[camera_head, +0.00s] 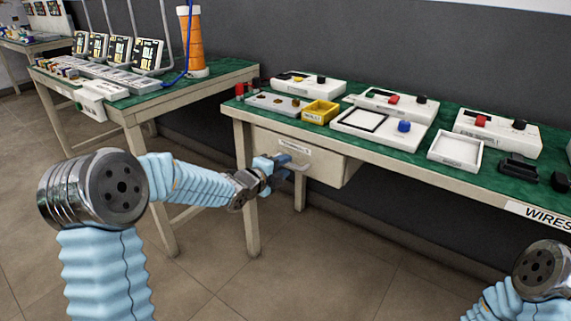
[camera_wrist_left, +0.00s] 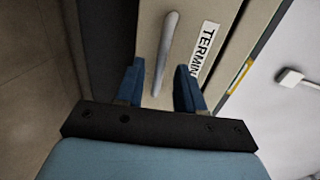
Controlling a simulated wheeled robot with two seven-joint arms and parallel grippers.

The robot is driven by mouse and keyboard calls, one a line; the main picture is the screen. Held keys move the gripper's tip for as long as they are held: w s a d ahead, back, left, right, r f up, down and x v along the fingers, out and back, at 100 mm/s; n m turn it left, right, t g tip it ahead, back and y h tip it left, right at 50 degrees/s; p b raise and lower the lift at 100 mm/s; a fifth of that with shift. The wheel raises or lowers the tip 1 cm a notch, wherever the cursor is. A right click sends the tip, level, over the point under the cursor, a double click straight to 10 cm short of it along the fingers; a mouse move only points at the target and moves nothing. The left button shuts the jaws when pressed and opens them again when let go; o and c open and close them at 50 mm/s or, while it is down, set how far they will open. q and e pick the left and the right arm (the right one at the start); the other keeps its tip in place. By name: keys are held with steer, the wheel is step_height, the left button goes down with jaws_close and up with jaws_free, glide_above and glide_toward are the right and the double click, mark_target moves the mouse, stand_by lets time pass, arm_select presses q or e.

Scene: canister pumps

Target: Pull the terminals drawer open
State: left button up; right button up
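The terminals drawer (camera_head: 328,169) is a beige box under the green-topped table, with a white label (camera_head: 294,146) on its front; it looks shut. The label shows partly in the left wrist view (camera_wrist_left: 204,50). My left gripper (camera_head: 284,168) is at the drawer front. In the left wrist view its two blue fingers (camera_wrist_left: 158,88) are apart, one on each side of the grey bar handle (camera_wrist_left: 166,48). I see gaps between the handle and the fingers. In the head view the gripper partly hides the handle. My right gripper is out of view.
On the table above stand a yellow bin (camera_head: 320,111), a white tray (camera_head: 455,152) and several white boxes with knobs. A second table (camera_head: 150,100) with an orange canister (camera_head: 189,42) stands at the left. The floor before the drawer is clear.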

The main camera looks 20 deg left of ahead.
arm_select(q)
steer(key=shift+x, duration=0.8)
jaws_close()
